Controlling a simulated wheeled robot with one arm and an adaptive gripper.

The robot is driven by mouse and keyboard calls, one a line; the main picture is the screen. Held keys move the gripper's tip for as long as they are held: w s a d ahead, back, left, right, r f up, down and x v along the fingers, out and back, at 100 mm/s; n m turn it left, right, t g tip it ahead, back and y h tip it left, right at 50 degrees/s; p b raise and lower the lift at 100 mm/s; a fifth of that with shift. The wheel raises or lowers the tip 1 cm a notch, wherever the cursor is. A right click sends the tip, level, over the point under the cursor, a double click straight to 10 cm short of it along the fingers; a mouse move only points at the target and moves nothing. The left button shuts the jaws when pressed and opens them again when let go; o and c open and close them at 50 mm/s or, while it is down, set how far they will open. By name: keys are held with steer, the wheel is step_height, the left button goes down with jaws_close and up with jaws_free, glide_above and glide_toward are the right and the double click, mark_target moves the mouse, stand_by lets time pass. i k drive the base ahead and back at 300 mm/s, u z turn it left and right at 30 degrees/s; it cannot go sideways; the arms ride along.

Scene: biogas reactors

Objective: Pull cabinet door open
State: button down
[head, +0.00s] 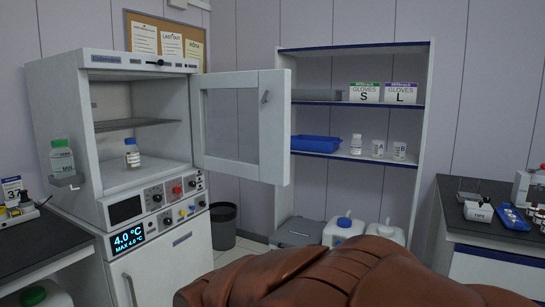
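The white cabinet (94,168) stands at the left in the head view. Its upper door (273,130), with a window and a small dark handle (265,97), stands wide open, swung out to the right. The open chamber shows a shelf (135,125) and a small brown bottle with a white label (132,153) on its floor. Below the control panel, the lower door (175,272) looks shut; a vertical handle (129,290) is at its left side. My gripper is not seen in this view.
A green-capped bottle (62,160) sits in a bracket at the cabinet's left side. A shelf rack (354,47) with glove boxes (382,92) and a blue tray (315,144) stands behind. A dark bin (223,227) and white canisters (343,231) are on the floor. A counter (490,231) is at right.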

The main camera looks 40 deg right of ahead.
mark_target(274, 167)
steer(key=z, duration=0.05)
steer(key=i, duration=0.95)
steer(key=z, duration=0.55)
